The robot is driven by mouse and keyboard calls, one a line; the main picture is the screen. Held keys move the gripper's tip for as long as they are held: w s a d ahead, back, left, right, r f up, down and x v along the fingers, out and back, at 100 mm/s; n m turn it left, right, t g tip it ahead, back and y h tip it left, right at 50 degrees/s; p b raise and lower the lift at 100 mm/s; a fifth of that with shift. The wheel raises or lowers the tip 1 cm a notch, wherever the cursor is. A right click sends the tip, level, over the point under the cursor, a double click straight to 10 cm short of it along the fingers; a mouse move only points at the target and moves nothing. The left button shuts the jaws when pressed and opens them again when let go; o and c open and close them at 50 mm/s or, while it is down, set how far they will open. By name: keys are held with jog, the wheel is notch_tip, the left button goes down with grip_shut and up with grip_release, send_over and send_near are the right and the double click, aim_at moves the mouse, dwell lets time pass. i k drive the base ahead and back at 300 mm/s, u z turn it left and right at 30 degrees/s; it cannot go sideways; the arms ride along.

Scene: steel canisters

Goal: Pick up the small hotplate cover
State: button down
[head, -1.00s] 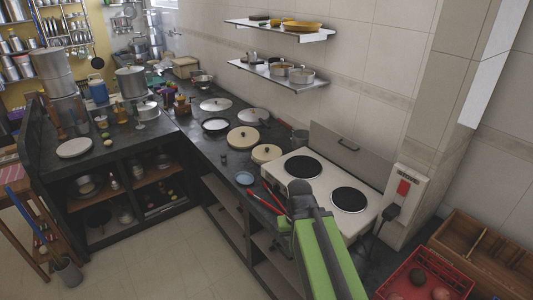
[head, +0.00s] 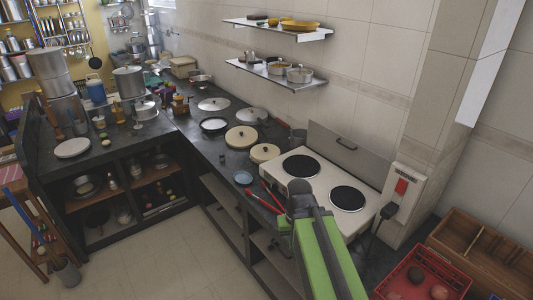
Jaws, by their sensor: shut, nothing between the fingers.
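Two round cream covers with small dark knobs lie on the dark counter left of the hotplate. The smaller one, the small hotplate cover (head: 265,153), is nearer the hotplate, and the larger cover (head: 242,137) is just behind and left of it. My gripper (head: 299,187) is at the dark far end of my green arm, in front of the hotplate's near left side. It is shut and empty, apart from the small cover and below right of it in the picture. Its fingertips are hard to make out.
The cream hotplate (head: 327,178) has two black plates. Red slender handles (head: 264,198) and a small blue dish (head: 243,177) lie near the counter's front edge. A dark mug (head: 299,137) stands behind the small cover. A red crate (head: 405,266) is at the lower right.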

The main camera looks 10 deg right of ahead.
aim_at(262, 152)
jog(key=k, duration=0.65)
jog(key=u, duration=0.55)
jog(key=i, duration=0.95)
jog(key=u, duration=0.9)
jog(key=i, duration=2.25)
jog(key=z, duration=0.85)
jog(key=i, duration=1.3)
jog(key=z, duration=0.6)
jog(key=k, duration=0.65)
jog(key=z, duration=0.25)
jog(key=i, duration=0.65)
jog(key=u, duration=0.05)
